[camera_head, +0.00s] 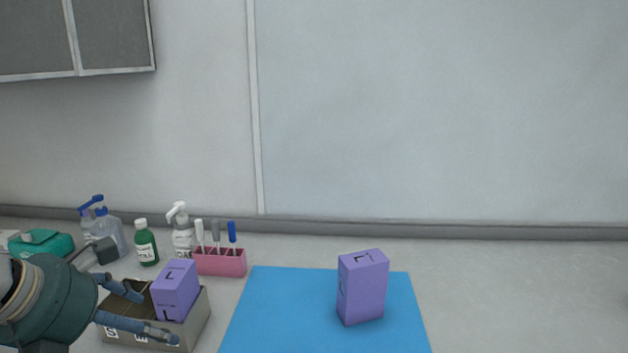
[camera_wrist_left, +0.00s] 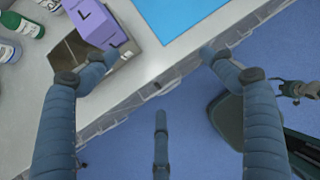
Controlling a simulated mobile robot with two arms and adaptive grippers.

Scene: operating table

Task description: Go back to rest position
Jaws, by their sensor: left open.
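My left gripper (camera_head: 150,310) is open and empty at the lower left of the head view, in front of and beside a grey box. In the left wrist view its spread fingers (camera_wrist_left: 158,60) have nothing between them but the table edge and the floor. One purple block marked L (camera_head: 175,290) sits in the right part of the grey box (camera_head: 196,322); it also shows in the left wrist view (camera_wrist_left: 100,24). Another purple block marked L (camera_head: 362,288) stands upright on the blue mat (camera_head: 262,310). My right gripper is not in view.
Behind the box stand a pink holder (camera_head: 222,263) with several tools, a white pump bottle (camera_head: 182,232), a green bottle (camera_head: 146,243) and clear bottles (camera_head: 108,232). A teal item (camera_head: 40,243) is at far left. The table right of the mat (camera_head: 520,300) is clear.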

